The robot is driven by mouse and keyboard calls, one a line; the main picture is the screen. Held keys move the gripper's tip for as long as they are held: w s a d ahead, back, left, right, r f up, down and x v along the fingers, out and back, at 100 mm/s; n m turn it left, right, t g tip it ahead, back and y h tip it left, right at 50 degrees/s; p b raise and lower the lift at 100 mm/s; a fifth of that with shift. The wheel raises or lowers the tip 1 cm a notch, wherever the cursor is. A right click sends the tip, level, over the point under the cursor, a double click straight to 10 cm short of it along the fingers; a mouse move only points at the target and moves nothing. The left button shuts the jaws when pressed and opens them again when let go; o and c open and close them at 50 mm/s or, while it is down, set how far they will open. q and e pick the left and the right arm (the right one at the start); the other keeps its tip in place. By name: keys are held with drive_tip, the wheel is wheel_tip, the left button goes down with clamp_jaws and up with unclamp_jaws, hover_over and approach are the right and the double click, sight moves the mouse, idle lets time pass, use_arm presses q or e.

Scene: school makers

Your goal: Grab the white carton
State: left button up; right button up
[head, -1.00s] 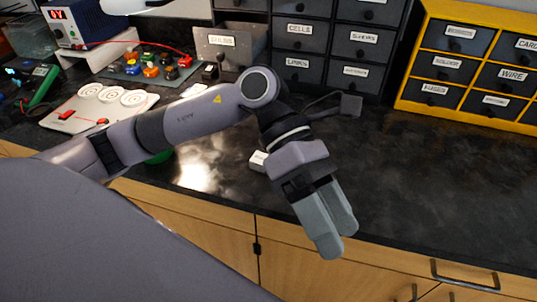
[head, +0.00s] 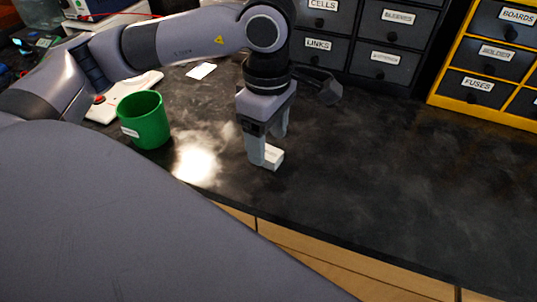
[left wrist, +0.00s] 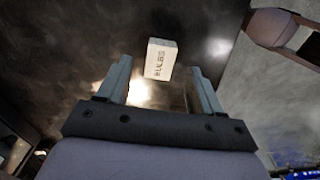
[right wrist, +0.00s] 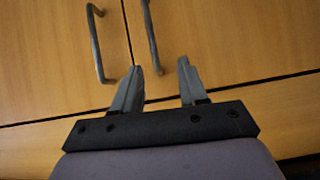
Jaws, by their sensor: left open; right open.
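The white carton (head: 272,157) is a small box on the dark counter, below my left gripper (head: 266,148) in the head view. In the left wrist view the carton (left wrist: 160,58), with the printed word "BULBS", shows just beyond and between the two fingertips. My left gripper (left wrist: 160,78) is open and points down at it; one finger hides part of the carton in the head view. I cannot tell whether the fingers touch it. My right gripper (right wrist: 160,75) is open and empty in front of wooden cabinet doors.
A green cup (head: 146,120) stands left of the carton on the counter (head: 400,170). A white card (head: 201,70) lies farther back. Grey drawers (head: 380,30) and a yellow drawer cabinet (head: 490,60) stand at the back. The counter right of the carton is clear.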

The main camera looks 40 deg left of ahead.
sight(268, 157)
use_arm(q)
wheel_tip(268, 157, down, 2)
drive_tip(key=shift+f, duration=0.2)
drive_tip(key=c, duration=1.1)
